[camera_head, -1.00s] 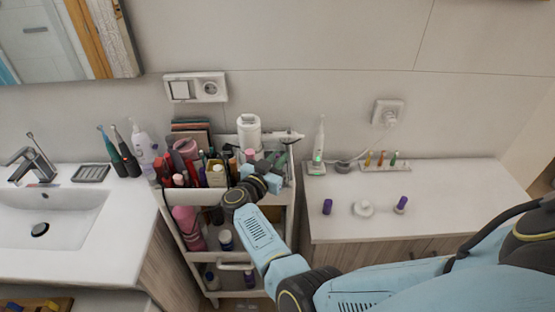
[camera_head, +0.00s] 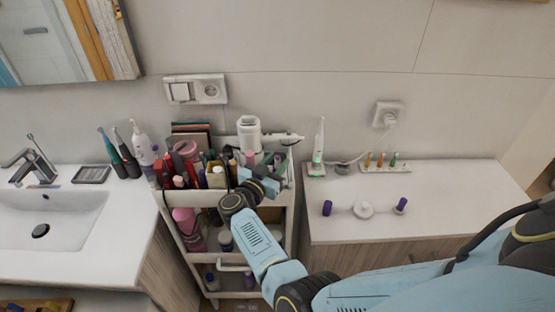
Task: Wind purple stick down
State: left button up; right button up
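Two small purple pieces lie on the white countertop at the right. One is a short dark purple cylinder (camera_head: 327,208). The other is a purple piece with a paler lower end (camera_head: 401,205), slightly tilted; I cannot tell which is the stick, or whether any stick is raised. My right gripper (camera_head: 270,172) is over the top tray of the cart, left of and apart from both pieces. Its fingers are small and mixed with the items behind, so its opening and contents are unclear. My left gripper is out of view.
The cart (camera_head: 281,199) is crowded with bottles, tubes and a white hair dryer (camera_head: 249,133). On the counter (camera_head: 450,200) are a round white object (camera_head: 363,209), an electric toothbrush (camera_head: 319,145) and a holder with brush heads (camera_head: 385,168). The counter's right side is clear.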

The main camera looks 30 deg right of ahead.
jog(key=p+v, duration=0.1)
jog(key=v, duration=0.5)
jog(key=shift+a, duration=0.15)
jog(key=shift+c, duration=0.2)
